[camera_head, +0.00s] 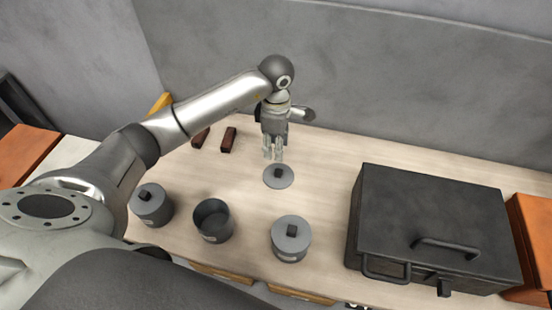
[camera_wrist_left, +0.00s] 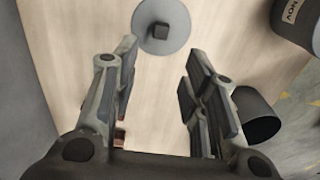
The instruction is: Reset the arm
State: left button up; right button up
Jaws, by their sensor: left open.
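My left arm (camera_head: 190,115) reaches in from the left over the table. My left gripper (camera_head: 274,153) points down above the tabletop, just behind a loose grey lid (camera_head: 279,177) with a dark square knob. The gripper is open, and nothing is between its fingers. In the left wrist view the gripper (camera_wrist_left: 157,75) shows its two fingers spread apart, with the lid (camera_wrist_left: 175,18) lying flat on the table beyond the fingertips. My right gripper is not in view.
An open, lidless pot (camera_head: 212,221) stands between two lidded pots (camera_head: 150,206) (camera_head: 290,240) along the front. Two dark red-brown blocks (camera_head: 228,140) (camera_head: 200,138) lie at the back left. A large dark box with handles (camera_head: 435,225) fills the right side. A grey wall (camera_head: 400,90) stands behind.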

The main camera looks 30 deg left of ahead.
pick_arm(q)
jog(key=shift+r, duration=0.75)
